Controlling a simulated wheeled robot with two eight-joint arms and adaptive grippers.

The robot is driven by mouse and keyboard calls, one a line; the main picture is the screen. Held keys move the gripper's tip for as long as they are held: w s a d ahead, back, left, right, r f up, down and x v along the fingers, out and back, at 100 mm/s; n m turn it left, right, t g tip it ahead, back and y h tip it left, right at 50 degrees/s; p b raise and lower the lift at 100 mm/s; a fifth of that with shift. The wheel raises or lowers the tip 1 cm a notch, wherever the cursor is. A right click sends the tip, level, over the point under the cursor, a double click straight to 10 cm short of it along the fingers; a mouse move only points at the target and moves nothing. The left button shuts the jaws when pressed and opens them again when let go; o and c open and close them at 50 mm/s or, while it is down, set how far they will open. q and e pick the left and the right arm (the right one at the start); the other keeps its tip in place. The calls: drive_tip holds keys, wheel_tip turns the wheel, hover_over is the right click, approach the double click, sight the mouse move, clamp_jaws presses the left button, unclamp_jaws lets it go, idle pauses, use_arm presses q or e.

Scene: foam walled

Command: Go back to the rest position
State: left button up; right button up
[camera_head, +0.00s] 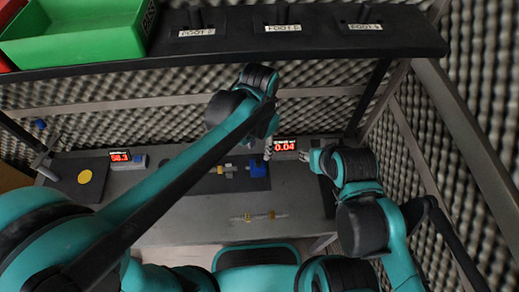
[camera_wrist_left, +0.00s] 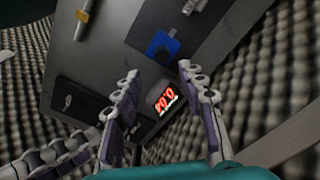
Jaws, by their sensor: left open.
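My left arm reaches across from the left in the head view, with my left gripper (camera_head: 268,152) over the back of the bench near a red-lit display (camera_head: 285,146) reading about 0.04. In the left wrist view my left gripper (camera_wrist_left: 160,72) has its fingers spread apart, with nothing between them. The display (camera_wrist_left: 166,98) shows beyond the fingers. My right gripper (camera_head: 313,160) is just right of that display, mostly hidden by its own wrist; its opening cannot be made out.
The grey bench (camera_head: 190,222) carries a blue fixture (camera_head: 258,170), a second display (camera_head: 120,157), a yellow disc (camera_head: 85,176) on a dark plate, and thin yellowish pieces (camera_head: 260,216). A shelf (camera_head: 230,45) above holds a green bin (camera_head: 75,35). Foam walls and metal posts enclose the space.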

idle(0.4)
use_arm(q)
drive_tip(key=s+a+n+t, duration=0.2)
drive_tip(key=a+n+t, duration=0.1)
drive_tip(key=a, duration=0.7)
drive_tip(key=s+a+r+n+t+b, duration=0.1)
drive_tip(key=a+n+t, duration=0.3)
drive_tip(key=a, duration=0.7)
drive_tip(key=shift+s+r+n, duration=0.15)
drive_tip(key=shift+s+n, duration=0.75)
drive_tip(key=shift+n, duration=0.1)
